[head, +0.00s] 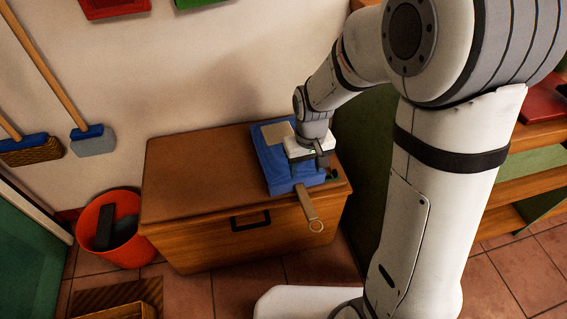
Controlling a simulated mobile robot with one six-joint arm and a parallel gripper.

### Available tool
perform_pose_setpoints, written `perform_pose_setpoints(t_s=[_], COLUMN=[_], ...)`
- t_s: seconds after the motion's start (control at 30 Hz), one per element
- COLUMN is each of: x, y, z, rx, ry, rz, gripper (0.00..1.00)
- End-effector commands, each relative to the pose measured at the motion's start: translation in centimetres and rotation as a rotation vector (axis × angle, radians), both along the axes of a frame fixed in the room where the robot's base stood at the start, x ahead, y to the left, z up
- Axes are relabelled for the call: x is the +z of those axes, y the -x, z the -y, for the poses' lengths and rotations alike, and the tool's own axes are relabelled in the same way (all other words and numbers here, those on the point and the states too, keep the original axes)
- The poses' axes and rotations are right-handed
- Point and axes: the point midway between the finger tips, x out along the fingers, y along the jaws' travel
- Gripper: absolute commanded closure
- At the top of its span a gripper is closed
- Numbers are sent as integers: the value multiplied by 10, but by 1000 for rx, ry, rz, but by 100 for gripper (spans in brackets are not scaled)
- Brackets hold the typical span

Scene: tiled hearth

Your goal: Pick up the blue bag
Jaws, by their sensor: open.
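The blue bag (272,163) lies on top of the wooden chest (190,180), near its right end. It has a pale tan patch on its upper left part. My gripper (308,164) is open, points down, and is over the right side of the bag. The gripper hides part of the bag. I cannot tell whether the fingers touch it.
A wooden handle with a ring (309,207) sticks out past the chest's front edge, beside the bag. A small dark green thing (333,175) lies to the right. An orange bucket (128,245) stands left of the chest. Brooms (92,138) hang on the wall. The chest's left top is clear.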

Motion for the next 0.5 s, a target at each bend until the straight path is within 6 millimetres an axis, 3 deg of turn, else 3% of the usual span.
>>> perform_pose_setpoints(t_s=[0.03,0.5], x=[-16,-62], y=[-1,-1], z=[-3,-6], rx=[6,14], ry=[2,3], rz=[-6,-12], gripper=[47,47])
